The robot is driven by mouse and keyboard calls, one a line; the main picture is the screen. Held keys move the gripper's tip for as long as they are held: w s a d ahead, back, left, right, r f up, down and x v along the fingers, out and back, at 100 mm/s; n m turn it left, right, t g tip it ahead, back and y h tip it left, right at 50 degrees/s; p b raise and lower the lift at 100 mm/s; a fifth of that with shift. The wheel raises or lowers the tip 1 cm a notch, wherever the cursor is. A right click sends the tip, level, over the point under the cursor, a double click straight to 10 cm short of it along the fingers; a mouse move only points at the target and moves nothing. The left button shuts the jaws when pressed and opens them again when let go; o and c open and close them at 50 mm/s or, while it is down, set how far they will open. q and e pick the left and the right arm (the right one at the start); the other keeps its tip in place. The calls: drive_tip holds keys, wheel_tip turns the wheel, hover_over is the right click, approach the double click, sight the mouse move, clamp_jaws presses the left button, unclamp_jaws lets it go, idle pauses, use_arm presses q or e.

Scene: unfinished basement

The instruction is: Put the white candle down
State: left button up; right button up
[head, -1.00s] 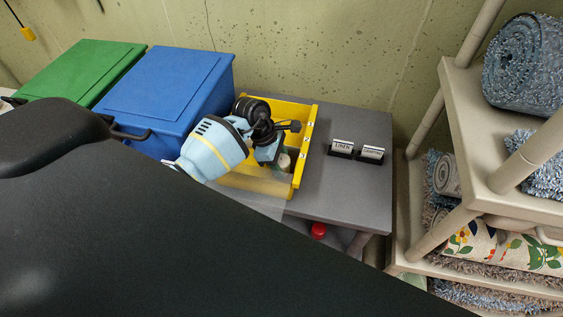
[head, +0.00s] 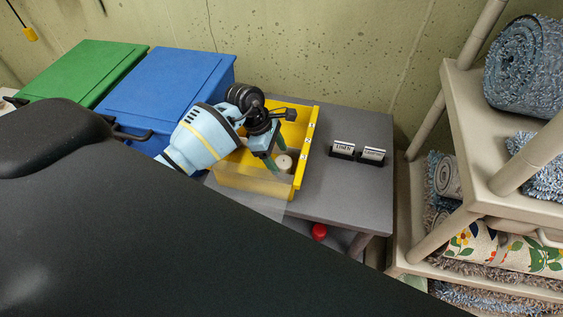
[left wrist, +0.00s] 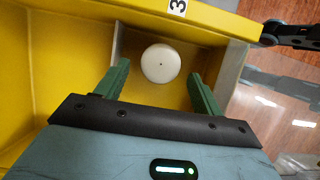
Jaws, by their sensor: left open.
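The white candle (head: 284,163) is a short round disc, seen from above, inside the yellow bin (head: 303,152) at its right end. In the left wrist view the candle (left wrist: 161,64) lies in a compartment by the wall marked 3, with a dark wick dot at its centre. My left gripper (head: 275,158) reaches into the bin beside the candle. In the left wrist view its two green fingers (left wrist: 161,82) are open, one on each side of the candle, with visible gaps to it. My right gripper is in neither view now.
The bin stands on a grey table (head: 345,190). A blue box (head: 175,90) and a green box (head: 80,72) stand to the left. A shelf with rolled rugs (head: 525,65) is at the right.

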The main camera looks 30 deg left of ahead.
use_arm(q)
drive_tip(key=v, duration=0.7)
drive_tip(key=shift+r, duration=0.35)
drive_tip(key=shift+a, duration=0.15)
